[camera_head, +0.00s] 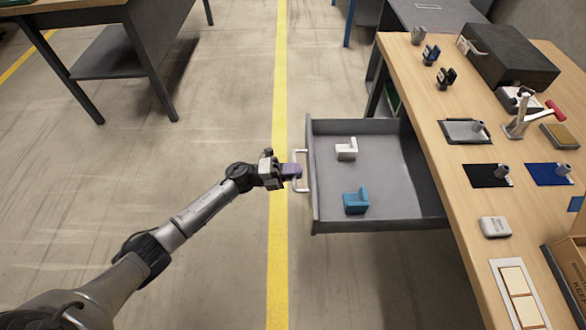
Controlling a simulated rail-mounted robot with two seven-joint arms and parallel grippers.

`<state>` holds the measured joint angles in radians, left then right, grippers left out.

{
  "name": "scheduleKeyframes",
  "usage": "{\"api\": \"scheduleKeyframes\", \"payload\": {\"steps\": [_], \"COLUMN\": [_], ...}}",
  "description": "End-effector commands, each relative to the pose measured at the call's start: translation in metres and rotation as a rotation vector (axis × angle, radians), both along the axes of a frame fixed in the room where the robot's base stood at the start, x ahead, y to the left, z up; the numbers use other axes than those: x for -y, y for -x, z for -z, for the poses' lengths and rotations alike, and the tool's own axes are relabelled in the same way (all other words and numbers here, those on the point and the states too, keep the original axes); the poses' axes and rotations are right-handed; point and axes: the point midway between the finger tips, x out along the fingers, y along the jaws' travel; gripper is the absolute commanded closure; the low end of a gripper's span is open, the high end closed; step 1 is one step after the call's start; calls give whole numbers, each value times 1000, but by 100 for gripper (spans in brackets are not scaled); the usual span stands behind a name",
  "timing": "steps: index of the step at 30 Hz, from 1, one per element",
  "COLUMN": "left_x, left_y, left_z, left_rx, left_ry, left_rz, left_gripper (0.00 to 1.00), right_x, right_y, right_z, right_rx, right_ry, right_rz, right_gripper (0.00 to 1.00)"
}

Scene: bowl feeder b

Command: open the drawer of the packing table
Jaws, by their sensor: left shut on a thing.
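The packing table (445,155) has a wooden top and stands on the right. Its grey drawer (400,180) is pulled well out to the left, so its inside shows. A white bracket-shaped part (346,149) and a blue one (356,201) lie in the drawer. The pale bar handle (304,172) is on the drawer's front. My left gripper (290,171) is at the handle, its fingers shut on it. My right gripper is not in view.
On the table top are a dark box (507,55), a hammer on a stand (522,118), several small parts on mats and a white block (495,227). A dark workbench (110,50) stands at the upper left. The floor left of the drawer is clear.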

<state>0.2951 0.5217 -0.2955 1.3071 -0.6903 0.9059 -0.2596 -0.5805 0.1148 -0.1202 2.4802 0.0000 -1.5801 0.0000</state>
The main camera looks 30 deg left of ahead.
Motion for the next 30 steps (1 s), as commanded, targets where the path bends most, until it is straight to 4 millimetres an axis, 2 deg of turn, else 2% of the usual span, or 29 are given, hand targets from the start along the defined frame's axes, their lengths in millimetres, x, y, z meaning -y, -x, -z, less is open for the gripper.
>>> {"api": "scheduleKeyframes", "payload": {"steps": [13,14,21,30], "left_x": [-1,-1,0,-3], "left_y": [0,0,0,2], "left_z": [1,1,1,1], "left_rx": [-3,-3,-2,-2], "left_ry": [-2,-2,-1,-1], "left_rz": [3,3,4,4], "left_gripper": [100,86,64,64], "right_x": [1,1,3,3], "right_y": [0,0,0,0], "right_z": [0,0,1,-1], "right_rx": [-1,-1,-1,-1], "right_ry": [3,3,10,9], "right_rz": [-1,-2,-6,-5], "right_gripper": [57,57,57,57]}}
